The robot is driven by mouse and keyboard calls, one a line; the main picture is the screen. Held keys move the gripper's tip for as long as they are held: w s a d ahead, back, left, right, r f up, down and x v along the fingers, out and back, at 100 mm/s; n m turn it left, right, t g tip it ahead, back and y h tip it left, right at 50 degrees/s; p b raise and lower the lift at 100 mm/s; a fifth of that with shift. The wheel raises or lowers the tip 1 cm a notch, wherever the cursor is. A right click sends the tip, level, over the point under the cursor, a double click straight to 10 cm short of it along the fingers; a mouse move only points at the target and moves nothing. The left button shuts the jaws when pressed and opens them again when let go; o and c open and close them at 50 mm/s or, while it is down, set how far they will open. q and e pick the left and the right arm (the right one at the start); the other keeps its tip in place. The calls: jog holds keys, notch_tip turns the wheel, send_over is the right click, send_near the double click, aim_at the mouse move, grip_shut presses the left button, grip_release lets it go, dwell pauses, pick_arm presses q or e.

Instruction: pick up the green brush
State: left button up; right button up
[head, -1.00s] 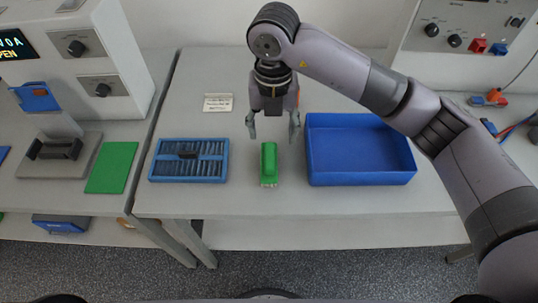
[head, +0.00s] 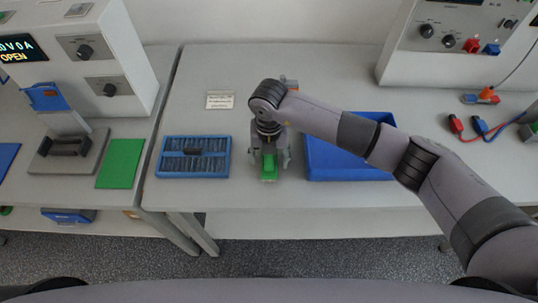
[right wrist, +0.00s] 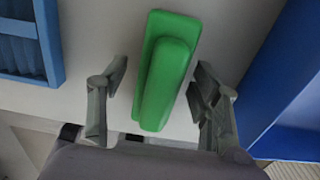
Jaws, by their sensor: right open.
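The green brush (head: 269,166) lies on the grey table between the blue slotted tray and the blue bin. My right gripper (head: 270,160) is over it, pointing down, and hides part of it in the head view. In the right wrist view the brush (right wrist: 166,72) lies between the two open fingers of my right gripper (right wrist: 160,92). Gaps show on both sides, so the fingers look apart from it. My left gripper is not in view.
The blue slotted tray (head: 193,174) is left of the brush. The blue bin (head: 318,174) stands close on the right, partly behind my arm. A small label card (head: 220,100) lies behind. A green mat (head: 120,164) is on the left table.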

jog(key=shift+c, duration=0.4)
jog(key=c, duration=1.2)
